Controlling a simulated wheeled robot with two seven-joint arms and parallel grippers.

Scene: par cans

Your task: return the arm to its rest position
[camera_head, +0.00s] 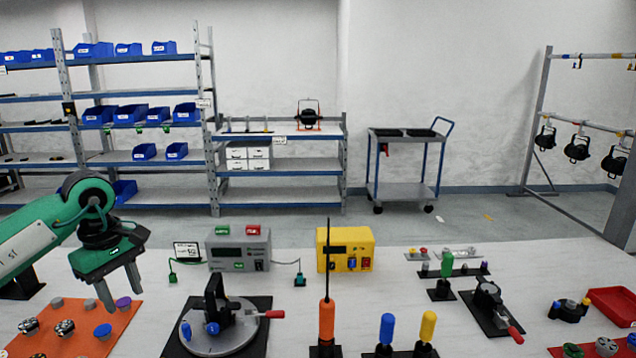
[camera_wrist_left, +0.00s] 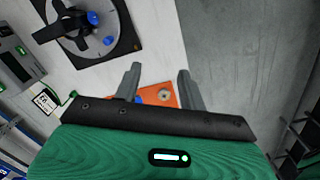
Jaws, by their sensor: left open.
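My left arm is green and comes in from the left in the head view. Its gripper (camera_head: 121,294) hangs above the back part of the orange mat (camera_head: 118,333), with its two grey fingers apart and nothing between them. In the left wrist view the open fingers (camera_wrist_left: 157,84) show with a corner of the orange mat (camera_wrist_left: 173,90) beyond them. My right gripper is not in view.
Several knobs and plugs stand on the orange mat. A round fixture on a black plate (camera_head: 259,303) is right of it. Grey (camera_head: 240,236) and yellow (camera_head: 345,262) boxes stand behind. An orange-handled driver (camera_head: 326,322) stands upright in front. Bare table lies between.

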